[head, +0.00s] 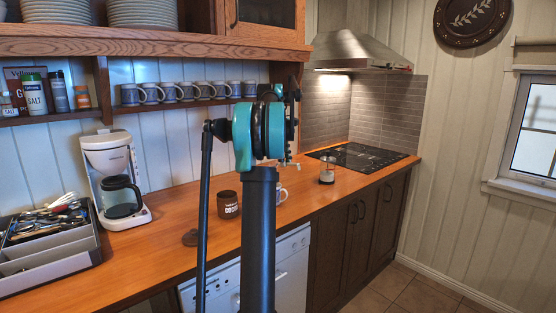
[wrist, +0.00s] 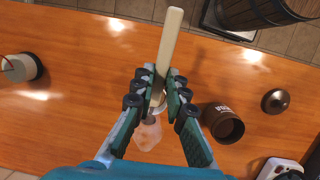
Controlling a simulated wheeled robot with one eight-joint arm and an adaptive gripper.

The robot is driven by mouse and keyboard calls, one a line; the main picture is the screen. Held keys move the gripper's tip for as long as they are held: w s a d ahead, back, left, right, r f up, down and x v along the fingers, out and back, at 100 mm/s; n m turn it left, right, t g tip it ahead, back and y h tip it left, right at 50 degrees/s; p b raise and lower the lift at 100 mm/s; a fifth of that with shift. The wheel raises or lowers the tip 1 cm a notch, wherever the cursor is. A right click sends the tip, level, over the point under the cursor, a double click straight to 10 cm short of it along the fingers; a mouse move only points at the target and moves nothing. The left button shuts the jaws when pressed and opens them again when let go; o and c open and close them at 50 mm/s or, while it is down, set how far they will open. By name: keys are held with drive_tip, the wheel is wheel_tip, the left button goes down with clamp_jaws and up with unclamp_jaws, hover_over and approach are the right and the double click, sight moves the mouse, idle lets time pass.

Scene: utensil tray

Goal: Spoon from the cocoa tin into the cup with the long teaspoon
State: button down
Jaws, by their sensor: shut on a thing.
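My gripper (wrist: 160,92) is shut on the long teaspoon (wrist: 170,42), whose pale handle stands up between the fingers in the wrist view. The spoon's bowl end is not clear in either view. The cup (head: 282,193) stands on the counter, largely hidden behind my arm in the head view. In the wrist view a pale, pinkish shape (wrist: 148,136) lies below the fingers; I cannot tell if it is the cup. The dark brown cocoa tin (head: 228,205) stands upright left of the cup. It is open, to the right of my gripper in the wrist view (wrist: 222,124).
A round brown lid (wrist: 275,101) lies beside the tin. A coffee maker (head: 118,180) and grey utensil tray (head: 48,268) stand at the left of the wooden counter. A glass jar-like vessel (head: 327,170) stands near the cooktop (head: 358,156). Mugs line the shelf above.

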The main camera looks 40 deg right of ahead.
drive_tip(key=a+f+n+t+h, duration=0.35)
drive_tip(key=f+h, duration=0.25)
drive_tip(key=h, duration=0.9)
drive_tip(key=shift+s+d+r+m+g+y, duration=0.25)
drive_tip(key=shift+r+m+y, duration=0.35)
drive_tip(key=shift+y, duration=0.95)
drive_tip(key=shift+d+r+m+g+y, duration=0.3)
drive_tip(key=shift+r+m+y, duration=0.3)
drive_tip(key=shift+y, duration=1)
drive_tip(key=shift+s+d+r+m+g+y, duration=0.15)
drive_tip(key=shift+d+r+m+g+y, duration=0.45)
drive_tip(key=shift+y, duration=0.95)
drive_tip(key=shift+a+r+t, duration=0.15)
drive_tip(key=shift+a+t, duration=0.15)
drive_tip(key=shift+a, duration=0.05)
